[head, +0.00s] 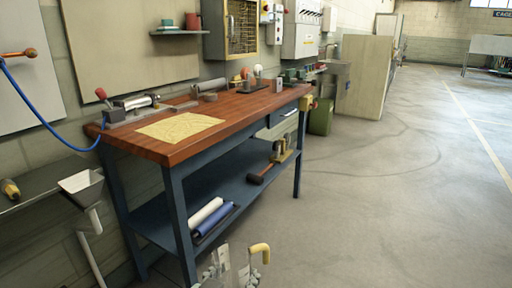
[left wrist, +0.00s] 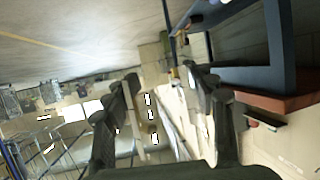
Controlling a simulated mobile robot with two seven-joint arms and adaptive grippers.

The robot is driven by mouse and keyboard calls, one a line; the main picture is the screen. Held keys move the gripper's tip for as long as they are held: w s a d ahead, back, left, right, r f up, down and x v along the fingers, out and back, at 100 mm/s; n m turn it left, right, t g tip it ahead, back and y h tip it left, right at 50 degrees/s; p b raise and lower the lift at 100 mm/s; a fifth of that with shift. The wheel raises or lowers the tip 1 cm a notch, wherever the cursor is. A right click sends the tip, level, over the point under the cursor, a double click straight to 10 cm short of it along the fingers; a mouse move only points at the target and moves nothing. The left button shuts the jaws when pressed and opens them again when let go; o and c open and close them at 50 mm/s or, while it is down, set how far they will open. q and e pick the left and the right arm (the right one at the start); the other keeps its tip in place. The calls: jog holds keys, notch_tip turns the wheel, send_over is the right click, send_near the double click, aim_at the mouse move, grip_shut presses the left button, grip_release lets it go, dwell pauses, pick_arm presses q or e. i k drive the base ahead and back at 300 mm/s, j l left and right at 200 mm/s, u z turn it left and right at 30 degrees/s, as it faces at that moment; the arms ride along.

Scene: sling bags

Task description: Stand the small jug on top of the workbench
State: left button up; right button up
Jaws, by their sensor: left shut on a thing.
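My left gripper (left wrist: 162,82) shows in the left wrist view as two dark fingers. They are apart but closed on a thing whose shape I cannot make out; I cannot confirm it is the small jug. The workbench (head: 240,112) has a red-brown wooden top and a dark blue frame. Its edge also shows at the right of the left wrist view (left wrist: 275,103), which looks upside down.
A yellow sheet (head: 180,127) lies on the benchtop's near part; tools and a vise (head: 130,105) stand along the back. Bare wood lies right of the sheet. The lower shelf holds rolls (head: 207,215) and a mallet (head: 262,174).

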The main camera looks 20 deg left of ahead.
aim_at(242, 106)
jog(key=i+l+z, duration=0.1)
jog(key=i+z, duration=0.35)
jog(key=i, duration=3.45)
jog(key=i+u, duration=0.4)
jog(key=i+l+u, duration=0.2)
jog(key=i+u, duration=0.25)
jog(key=k+u, duration=0.1)
jog(key=u, duration=3.3)
jog(key=i+l, duration=0.1)
jog(key=l, duration=0.15)
